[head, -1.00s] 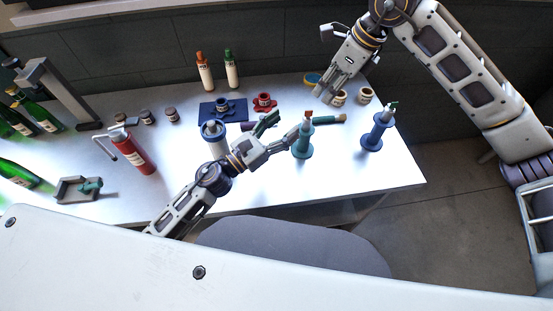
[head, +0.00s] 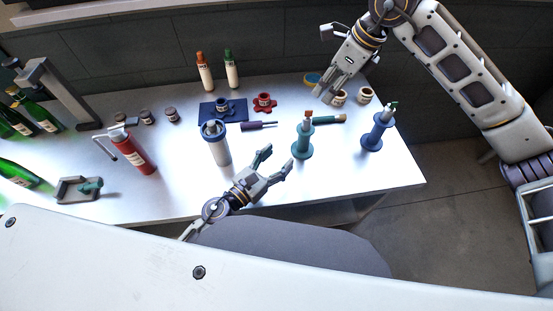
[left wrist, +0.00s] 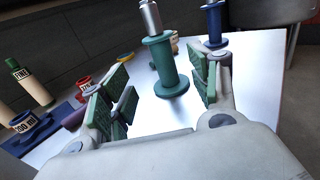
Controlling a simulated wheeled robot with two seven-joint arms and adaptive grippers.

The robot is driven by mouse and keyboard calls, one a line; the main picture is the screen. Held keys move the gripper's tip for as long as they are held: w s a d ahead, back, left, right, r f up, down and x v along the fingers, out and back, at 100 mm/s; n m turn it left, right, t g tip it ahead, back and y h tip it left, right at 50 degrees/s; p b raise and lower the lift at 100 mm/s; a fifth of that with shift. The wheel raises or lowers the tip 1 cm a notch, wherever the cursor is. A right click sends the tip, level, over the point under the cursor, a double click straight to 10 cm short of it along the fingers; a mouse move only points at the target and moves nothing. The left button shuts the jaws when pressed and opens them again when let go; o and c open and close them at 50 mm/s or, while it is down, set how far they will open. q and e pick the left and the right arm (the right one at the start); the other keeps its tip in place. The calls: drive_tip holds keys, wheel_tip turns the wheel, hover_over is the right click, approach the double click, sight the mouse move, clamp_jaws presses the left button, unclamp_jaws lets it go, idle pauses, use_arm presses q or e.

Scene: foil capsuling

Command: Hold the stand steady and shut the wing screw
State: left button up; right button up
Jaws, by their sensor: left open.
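A teal spool-shaped stand (head: 302,146) with an orange-brown top stands upright near the table's front edge. In the left wrist view the teal stand (left wrist: 167,68) appears between my finger pads, farther out, with a silver piece above it. A similar blue stand (head: 373,134) with a green top is to its right. My left gripper (head: 278,161) is open and empty, in front and to the left of the teal stand, apart from it. My right gripper (head: 336,97) hangs over the back right of the table; its jaw opening is unclear. I cannot make out a wing screw.
A grey cylinder (head: 217,148) stands left of my left gripper. A purple-handled tool (head: 257,126) lies behind it. Small cups (head: 365,95) stand at the back right.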

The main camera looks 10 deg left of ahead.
sight(301, 137)
use_arm(q)
drive_tip(key=shift+w+d, duration=0.15)
drive_tip(key=shift+w+d+r, duration=0.1)
drive_tip(key=shift+w+d, duration=0.15)
drive_tip(key=shift+w, duration=0.1)
drive_tip(key=shift+x, duration=0.8)
drive_tip(key=shift+x, duration=5.5)
drive_tip(key=c, duration=1.1)
drive_tip(key=shift+c, duration=0.2)
